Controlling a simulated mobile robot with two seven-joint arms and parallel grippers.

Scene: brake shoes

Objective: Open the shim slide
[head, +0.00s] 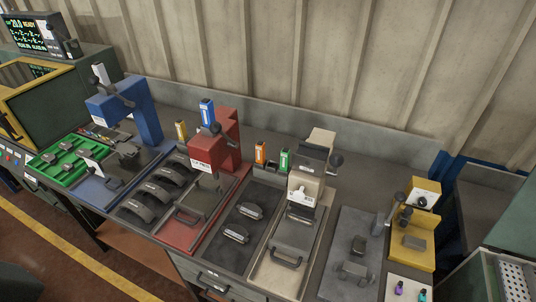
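Neither of my grippers is in the head view. How far either plate is pulled out is unclear.
A blue press (148,108) and green tray (66,160) stand at left. Curved brake shoes (157,191) lie on a dark mat between the presses. Two smaller dark parts (236,234) lie left of the beige station. A yellow fixture (413,245) stands right. A wall closes the back.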

